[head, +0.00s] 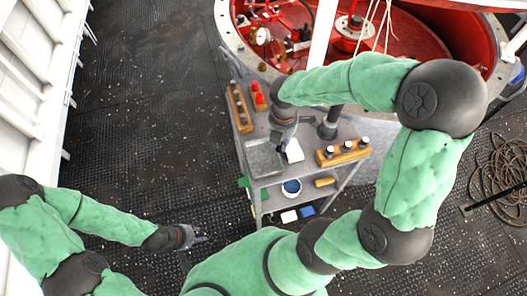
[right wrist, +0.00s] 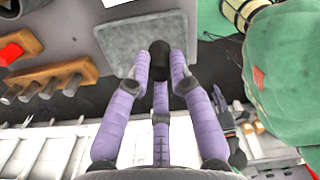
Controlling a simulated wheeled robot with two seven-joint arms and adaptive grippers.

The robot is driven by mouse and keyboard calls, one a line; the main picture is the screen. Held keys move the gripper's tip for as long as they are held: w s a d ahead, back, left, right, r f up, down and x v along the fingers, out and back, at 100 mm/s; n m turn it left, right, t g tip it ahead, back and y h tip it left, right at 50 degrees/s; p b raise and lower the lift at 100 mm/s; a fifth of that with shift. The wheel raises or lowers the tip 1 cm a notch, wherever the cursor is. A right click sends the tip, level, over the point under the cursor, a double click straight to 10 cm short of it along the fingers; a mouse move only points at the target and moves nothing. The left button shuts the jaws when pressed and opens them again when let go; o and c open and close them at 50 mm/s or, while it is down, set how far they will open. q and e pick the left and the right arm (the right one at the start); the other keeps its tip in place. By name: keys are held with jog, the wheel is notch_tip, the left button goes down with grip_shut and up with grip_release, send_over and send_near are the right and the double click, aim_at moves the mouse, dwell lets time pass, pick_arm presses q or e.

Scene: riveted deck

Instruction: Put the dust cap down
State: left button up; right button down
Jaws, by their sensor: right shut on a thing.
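The dust cap (right wrist: 160,54) is a small black cylinder between my right gripper's fingertips in the right wrist view. My right gripper (right wrist: 160,72) is shut on it. Behind the cap lies a grey square mat or tray (right wrist: 122,48); the cap overlaps its edge in this view, and I cannot tell whether they touch. In the head view my right gripper (head: 281,146) is over the cart's top, beside the grey square (head: 260,160); the cap is too small to make out there. My left gripper (head: 195,236) is low over the deck, away from the cart, its fingers too small to judge.
The cart (head: 246,146) also bears a wooden rack with several pegs (head: 238,108), red items (head: 257,96), a white item (head: 294,150) and another wooden rack (head: 343,152). A red round housing (head: 400,40) stands behind.

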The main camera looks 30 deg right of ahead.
jog(key=shift+w+a+f+b, duration=0.6)
jog(key=shift+w+f, duration=0.15)
jog(key=shift+f, duration=0.8)
jog(key=shift+w+a+f+b, duration=0.5)
jog(key=shift+w+f, duration=0.3)
jog(key=shift+f, duration=0.75)
jog(key=shift+w+a+f+b, duration=0.5)
jog(key=shift+w+a+f, duration=0.2)
jog(key=shift+f, duration=0.85)
jog(key=shift+f, duration=0.1)
jog(key=shift+f, duration=0.1)
jog(key=c, duration=1.1)
grip_release()
notch_tip(320, 180, up, 12)
jog(key=p, duration=0.3)
jog(key=shift+r+p, duration=0.2)
jog(key=shift+p, duration=0.1)
